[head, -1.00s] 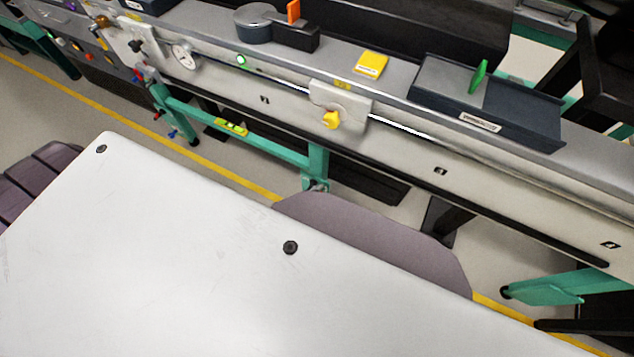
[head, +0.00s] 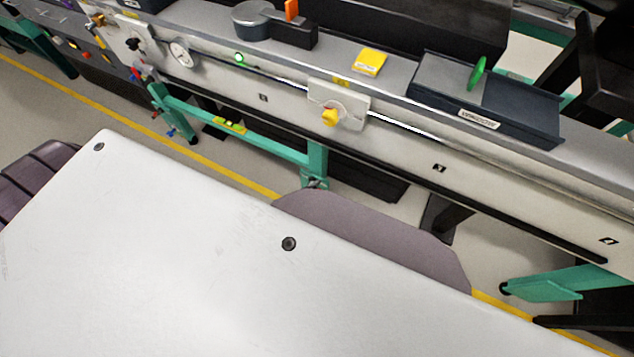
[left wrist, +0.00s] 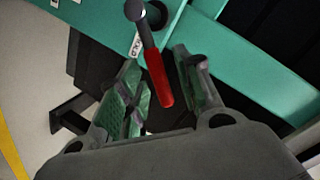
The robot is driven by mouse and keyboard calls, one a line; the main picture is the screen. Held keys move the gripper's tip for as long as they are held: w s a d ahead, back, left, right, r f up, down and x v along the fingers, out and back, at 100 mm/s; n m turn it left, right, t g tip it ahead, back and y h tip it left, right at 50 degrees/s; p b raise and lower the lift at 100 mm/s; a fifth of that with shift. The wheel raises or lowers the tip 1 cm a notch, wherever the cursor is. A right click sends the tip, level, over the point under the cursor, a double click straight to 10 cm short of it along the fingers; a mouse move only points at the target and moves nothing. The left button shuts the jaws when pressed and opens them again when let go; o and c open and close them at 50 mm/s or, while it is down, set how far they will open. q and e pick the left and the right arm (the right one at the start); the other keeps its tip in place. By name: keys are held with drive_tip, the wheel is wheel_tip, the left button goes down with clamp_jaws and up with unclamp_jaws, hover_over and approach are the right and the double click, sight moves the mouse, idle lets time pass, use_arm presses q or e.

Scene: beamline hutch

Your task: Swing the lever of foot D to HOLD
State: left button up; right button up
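In the left wrist view, a lever with a red grip (left wrist: 158,80) and a dark shaft hangs from a dark round end in front of a teal beam (left wrist: 255,70). A small white label (left wrist: 137,45) beside it seems to read HOLD. My left gripper (left wrist: 160,88) is open, with one finger on each side of the red grip. Contact with either finger cannot be made out. No foot letter is readable. In the head view neither gripper can be made out, and I cannot tell which foot there is D.
The head view shows a long grey beamline bench (head: 390,150) on a teal frame (head: 240,138). A yellow floor line (head: 100,105) runs below.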

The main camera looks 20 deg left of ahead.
use_arm(q)
drive_tip(key=shift+s, duration=0.1)
drive_tip(key=v, duration=1.1)
drive_tip(key=shift+s, duration=0.35)
drive_tip(key=shift+r, duration=0.1)
drive_tip(key=shift+w, duration=0.1)
idle(0.7)
